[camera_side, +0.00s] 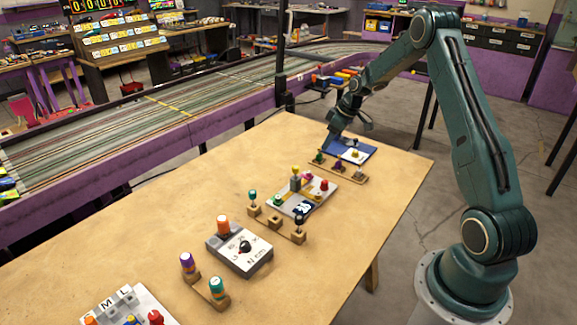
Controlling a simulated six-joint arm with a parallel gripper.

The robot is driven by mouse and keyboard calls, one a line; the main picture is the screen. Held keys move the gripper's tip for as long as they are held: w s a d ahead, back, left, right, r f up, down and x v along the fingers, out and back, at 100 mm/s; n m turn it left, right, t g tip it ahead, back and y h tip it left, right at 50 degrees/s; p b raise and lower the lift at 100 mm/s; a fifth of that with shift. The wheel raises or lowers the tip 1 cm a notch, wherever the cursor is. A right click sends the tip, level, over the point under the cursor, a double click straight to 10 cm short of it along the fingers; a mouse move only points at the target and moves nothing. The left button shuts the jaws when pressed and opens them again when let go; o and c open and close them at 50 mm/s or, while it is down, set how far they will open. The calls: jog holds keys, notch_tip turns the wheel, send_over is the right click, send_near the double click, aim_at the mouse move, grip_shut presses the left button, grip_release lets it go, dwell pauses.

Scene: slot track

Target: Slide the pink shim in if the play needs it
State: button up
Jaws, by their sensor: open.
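My gripper (348,128) is open at the far end of the wooden table, just above the blue mat (366,152). A small white piece (353,155) lies on that mat. Nothing clear shows between the fingers. A small pink piece (308,176) stands on the pale board (327,192) in mid-table. It may be the pink shim, but it is too small to tell. A small wooden rack (352,175) in front of the mat holds several coloured pieces, one of them purple (340,166).
A grey dial box (240,250) with an orange knob stands nearer, beside racks with coloured knobs. A wooden rack (276,223) sits before the pale board. A white lettered board (125,308) is at the front edge. The table's right side is clear. A slot track runs behind.

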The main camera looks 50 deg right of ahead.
jog(key=s+a+r, duration=0.2)
jog(key=a+r, duration=0.5)
jog(key=s+a+r, duration=0.2)
jog(key=a+r, duration=0.5)
jog(key=r, duration=0.1)
jog(key=shift+s+a+r+m+h, duration=0.15)
jog(key=shift+s+r+m+h, duration=0.15)
jog(key=shift+h, duration=0.1)
jog(key=w+d+f, duration=0.2)
jog(key=d+f, duration=0.4)
jog(key=f, duration=0.1)
jog(key=w+d+f, duration=0.2)
jog(key=d+f, duration=0.5)
jog(key=f, duration=0.1)
jog(key=shift+w+d+f+y, duration=0.15)
jog(key=shift+w+f+y, duration=0.1)
jog(key=shift+y, duration=0.15)
jog(key=shift+f, duration=0.1)
